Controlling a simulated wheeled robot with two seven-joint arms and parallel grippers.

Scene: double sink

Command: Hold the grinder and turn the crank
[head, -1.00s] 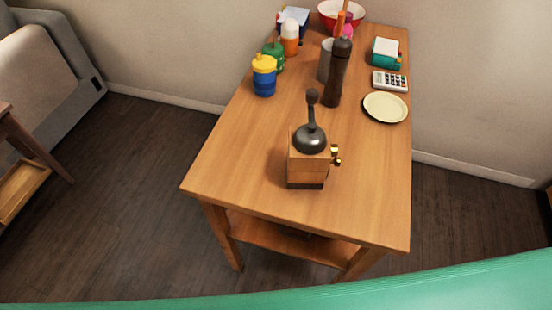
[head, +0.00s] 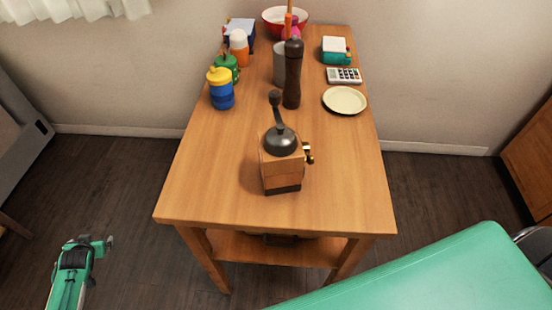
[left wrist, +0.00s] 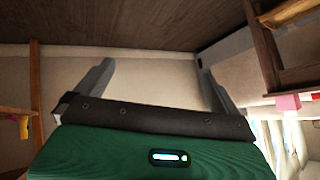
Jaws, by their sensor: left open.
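The grinder (head: 281,167) stands upright near the front middle of the wooden table. It has a wooden box body, a dark metal dome and a crank (head: 277,110) with a dark knob pointing up and back. Brass-coloured fittings show on its right side. My left gripper (head: 98,242) is low at the left of the head view, beside the table and well apart from the grinder. In the left wrist view my left gripper (left wrist: 155,90) is open, with its two fingers wide apart and nothing between them. My right gripper is not in view.
Behind the grinder on the table (head: 215,190) stand a dark pepper mill (head: 292,75), a grey cup (head: 280,65), a plate (head: 345,100), a calculator (head: 344,76), a blue-yellow bottle (head: 220,90) and a red bowl (head: 272,18). The tabletop around the grinder is clear.

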